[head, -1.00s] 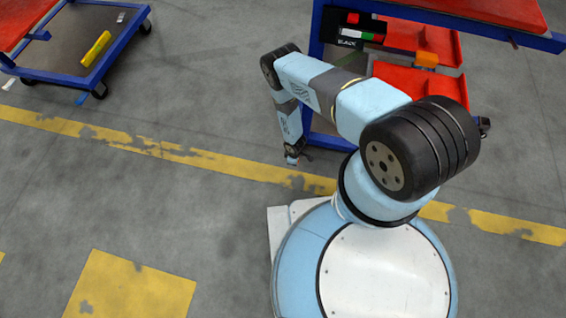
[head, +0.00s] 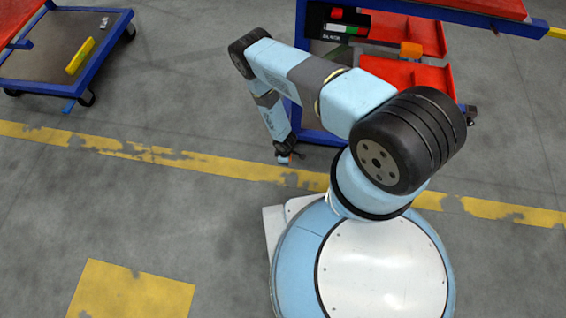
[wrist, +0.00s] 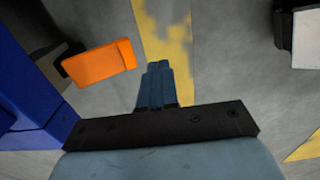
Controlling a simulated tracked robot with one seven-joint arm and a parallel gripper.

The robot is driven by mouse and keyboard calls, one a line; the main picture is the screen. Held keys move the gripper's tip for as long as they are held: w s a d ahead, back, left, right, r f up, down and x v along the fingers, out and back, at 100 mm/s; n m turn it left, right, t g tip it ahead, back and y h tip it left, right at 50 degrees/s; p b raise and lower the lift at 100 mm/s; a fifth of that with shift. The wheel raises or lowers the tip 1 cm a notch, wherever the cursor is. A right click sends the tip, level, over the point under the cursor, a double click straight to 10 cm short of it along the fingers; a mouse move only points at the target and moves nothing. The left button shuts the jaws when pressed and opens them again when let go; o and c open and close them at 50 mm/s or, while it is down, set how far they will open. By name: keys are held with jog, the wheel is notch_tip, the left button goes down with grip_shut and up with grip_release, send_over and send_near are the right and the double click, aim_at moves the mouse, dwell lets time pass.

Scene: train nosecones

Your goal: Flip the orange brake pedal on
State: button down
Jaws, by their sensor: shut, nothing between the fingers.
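The orange brake pedal (wrist: 98,62) is in the wrist view, left of my gripper, on a dark mount beside a blue frame. It looks like a flat orange block, slightly tilted in the picture. My gripper (wrist: 158,70) has its blue fingers together and empty, with a visible gap in the picture between them and the pedal. In the head view my gripper (head: 287,156) hangs low beside the blue cart, near the yellow floor line. The pedal cannot be made out clearly there.
A blue cart (head: 303,62) with red trays (head: 408,78) stands beyond my arm. An orange block (head: 411,49) is on its shelf. Another blue trolley (head: 100,60) with a yellow item (head: 80,56) stands at upper left. The floor (head: 180,215) on the left is clear.

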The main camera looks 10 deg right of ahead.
jog(key=s+a+r, duration=0.1)
jog(key=s+r, duration=0.2)
jog(key=r, duration=0.3)
jog(key=shift+s, duration=0.15)
dwell(0.4)
